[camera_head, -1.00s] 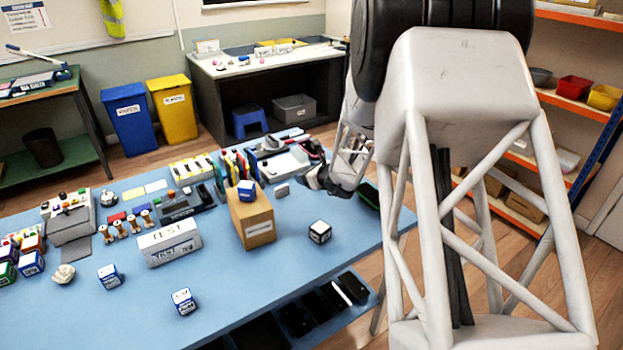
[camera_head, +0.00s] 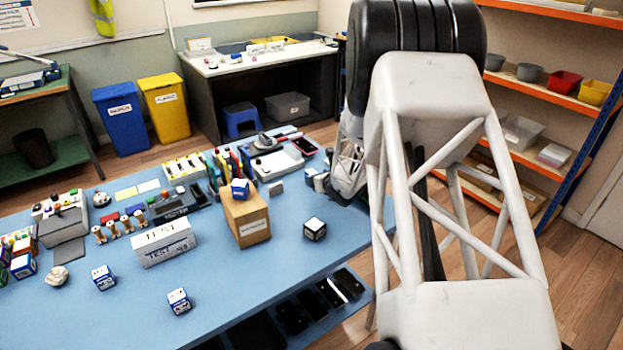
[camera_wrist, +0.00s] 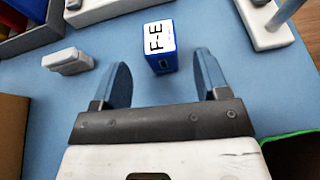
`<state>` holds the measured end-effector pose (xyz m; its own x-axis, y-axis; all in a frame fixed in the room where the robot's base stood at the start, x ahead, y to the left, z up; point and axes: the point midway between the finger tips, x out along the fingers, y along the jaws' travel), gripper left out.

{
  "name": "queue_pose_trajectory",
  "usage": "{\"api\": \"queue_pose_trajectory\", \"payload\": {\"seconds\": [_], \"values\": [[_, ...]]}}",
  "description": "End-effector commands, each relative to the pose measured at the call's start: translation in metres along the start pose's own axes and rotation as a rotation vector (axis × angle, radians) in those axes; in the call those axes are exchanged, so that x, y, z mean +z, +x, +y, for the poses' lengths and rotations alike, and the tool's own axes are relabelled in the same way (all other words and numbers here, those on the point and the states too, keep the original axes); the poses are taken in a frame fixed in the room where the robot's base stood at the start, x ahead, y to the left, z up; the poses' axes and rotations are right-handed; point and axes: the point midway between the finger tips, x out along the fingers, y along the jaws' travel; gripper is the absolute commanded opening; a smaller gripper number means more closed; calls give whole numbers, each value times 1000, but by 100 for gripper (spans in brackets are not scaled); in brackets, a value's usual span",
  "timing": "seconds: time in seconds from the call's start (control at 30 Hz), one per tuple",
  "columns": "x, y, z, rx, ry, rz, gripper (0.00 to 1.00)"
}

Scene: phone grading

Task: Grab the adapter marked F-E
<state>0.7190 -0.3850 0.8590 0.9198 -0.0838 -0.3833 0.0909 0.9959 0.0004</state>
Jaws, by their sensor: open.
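The adapter marked F-E (camera_wrist: 161,47) is a small blue block with a white labelled top. In the wrist view it stands on the blue table, just beyond and between my fingertips, and nothing is closed on it. My gripper (camera_wrist: 160,80) is open and empty, with one finger on each side of the line to the adapter. In the head view a small blue and white block (camera_head: 309,173) shows beside my arm's end, where the arm hides most of the gripper; I cannot read its label there.
A cardboard box (camera_head: 246,217) with a blue block on top stands to the left. A black and white cube (camera_head: 314,229) sits nearer the front. A grey block (camera_wrist: 68,61) lies left of the adapter. White devices stand behind it. The front of the blue table (camera_head: 235,280) has clear room.

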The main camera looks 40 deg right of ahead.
Motion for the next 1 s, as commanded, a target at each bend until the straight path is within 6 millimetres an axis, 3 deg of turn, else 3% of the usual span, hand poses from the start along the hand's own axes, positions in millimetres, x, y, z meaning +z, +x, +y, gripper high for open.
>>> {"api": "queue_pose_trajectory", "payload": {"seconds": [0.2, 0.67, 1.0], "values": [[0, 12, 0, 0, -1, -1, 68], [0, 16, 0, 1, 0, 0, 68], [2, 44, -1, 1, 0, 0, 68]]}}
